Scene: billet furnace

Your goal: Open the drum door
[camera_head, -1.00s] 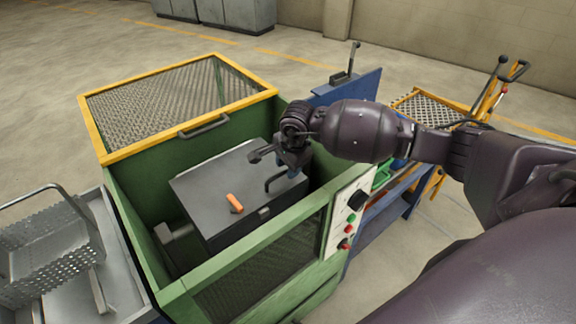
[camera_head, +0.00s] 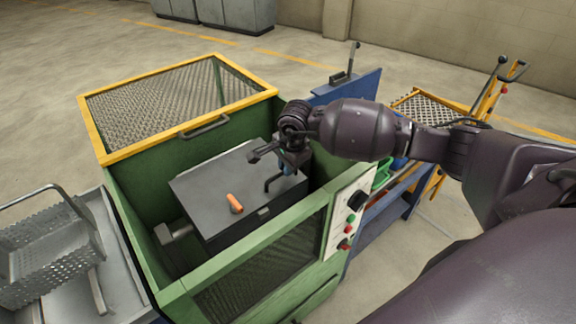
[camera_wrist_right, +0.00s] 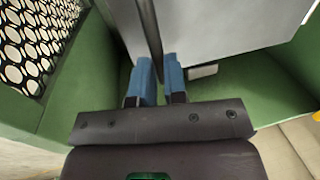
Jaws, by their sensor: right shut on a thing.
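A dark bar handle (camera_head: 268,184) stands at the drum's right side. My right gripper (camera_head: 287,170) is at this handle, its blue fingers partly hidden by the wrist. In the right wrist view, the blue fingers (camera_wrist_right: 159,68) are shut on the dark handle bar (camera_wrist_right: 150,28), one on each side, with a grey panel (camera_wrist_right: 210,25) beyond. The drum door looks closed. My left gripper is out of view.
The yellow-framed mesh cover (camera_head: 175,74) stands open behind the drum. The green housing (camera_head: 140,238) walls surround it closely. A control panel (camera_head: 349,212) is at the front right, a perforated metal basket (camera_head: 45,250) at the left.

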